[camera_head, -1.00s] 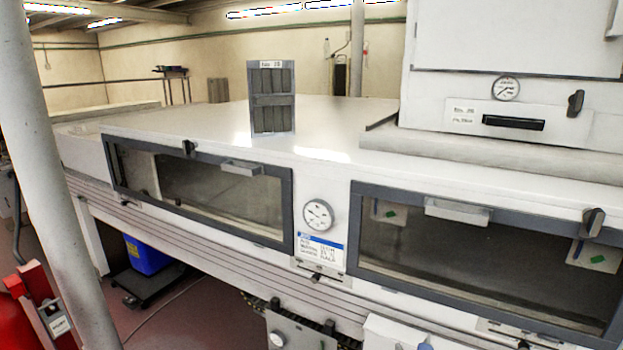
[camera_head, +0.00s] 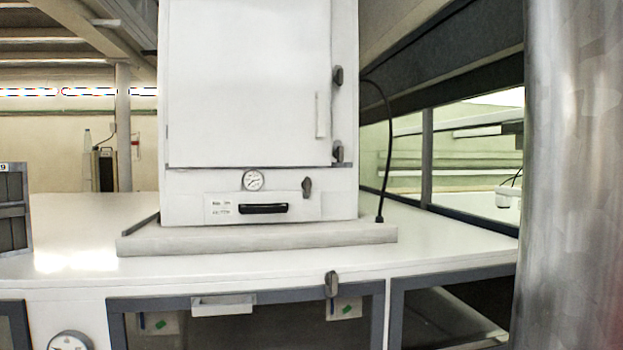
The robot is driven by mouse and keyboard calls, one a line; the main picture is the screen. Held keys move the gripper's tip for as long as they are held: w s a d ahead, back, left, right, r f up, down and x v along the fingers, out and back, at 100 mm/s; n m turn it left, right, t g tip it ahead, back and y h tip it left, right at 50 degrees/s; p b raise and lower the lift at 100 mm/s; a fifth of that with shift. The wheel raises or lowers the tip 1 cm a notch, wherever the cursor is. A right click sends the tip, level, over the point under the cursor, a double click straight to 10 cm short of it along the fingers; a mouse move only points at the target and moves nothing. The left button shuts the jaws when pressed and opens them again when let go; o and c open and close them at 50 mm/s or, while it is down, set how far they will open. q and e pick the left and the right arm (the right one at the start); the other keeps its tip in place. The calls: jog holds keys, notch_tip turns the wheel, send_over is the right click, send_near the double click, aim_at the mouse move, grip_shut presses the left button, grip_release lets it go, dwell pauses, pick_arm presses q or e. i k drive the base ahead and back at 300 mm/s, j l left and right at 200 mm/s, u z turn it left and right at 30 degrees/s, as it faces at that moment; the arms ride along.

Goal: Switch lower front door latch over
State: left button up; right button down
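A white cabinet (camera_head: 250,80) with a closed front door stands on the long white tunnel top. Its door has two dark latches at the right edge, an upper latch (camera_head: 338,75) and a lower latch (camera_head: 338,152). Both are small, and I cannot tell their exact turn. A dark knob (camera_head: 306,187) sits on the panel below that door, beside a black handle (camera_head: 263,208). Another dark latch (camera_head: 331,284) stands roughly upright on the top frame of the shut glazed tunnel door (camera_head: 230,300). Neither of my grippers is in view.
A gauge (camera_head: 253,180) is on the cabinet panel. A black cable (camera_head: 388,140) hangs at the cabinet's right. A grey metallic column (camera_head: 575,180) fills the right edge and hides what is behind it. A dark slatted unit (camera_head: 15,205) stands at the left edge.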

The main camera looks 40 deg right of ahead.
aim_at(337, 153)
jog(key=i+l+z, duration=0.1)
jog(key=z, duration=1.2)
